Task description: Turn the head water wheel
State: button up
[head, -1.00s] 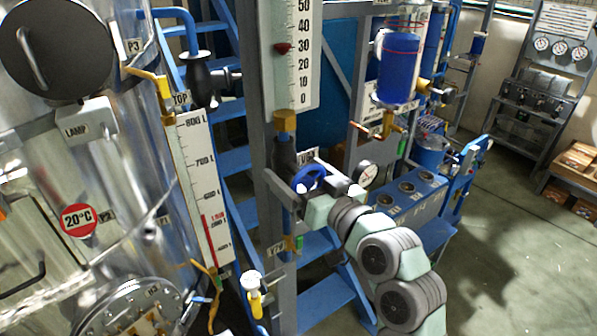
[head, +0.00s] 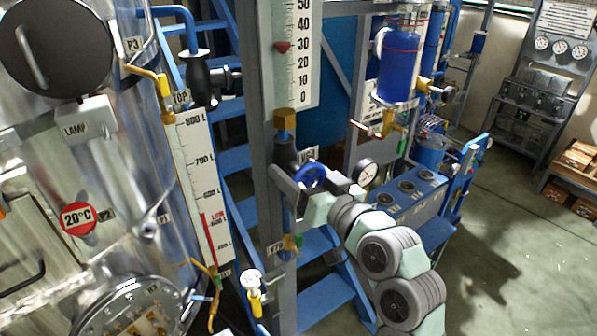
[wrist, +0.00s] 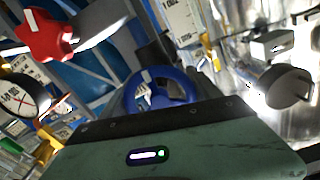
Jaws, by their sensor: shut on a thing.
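The blue wheel (head: 312,179), a small handwheel, sits at the centre of the head view on a dark valve below a brass fitting. It also shows in the wrist view (wrist: 172,88), just beyond the gripper's dark front edge. My gripper (head: 308,188) reaches it from the lower right and is shut on it, with grey fingers at the wheel's sides. The fingers hide part of the rim. A tag by the valve is partly hidden. No label naming this as the head water wheel can be read.
A round gauge (head: 366,172) stands close to the right of my gripper. A red star-shaped knob (wrist: 46,34) is at the wrist view's upper left. A white scale board (head: 290,60) hangs above. A steel vessel (head: 130,150) fills the left. Open floor (head: 520,240) lies right.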

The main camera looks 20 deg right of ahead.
aim_at(311, 183)
jog(key=m, duration=0.3)
jog(key=o, duration=1.4)
jog(key=b+v, duration=0.3)
jog(key=v, duration=0.6)
jog(key=shift+s+d+f, duration=0.1)
jog(key=shift+s, duration=0.8)
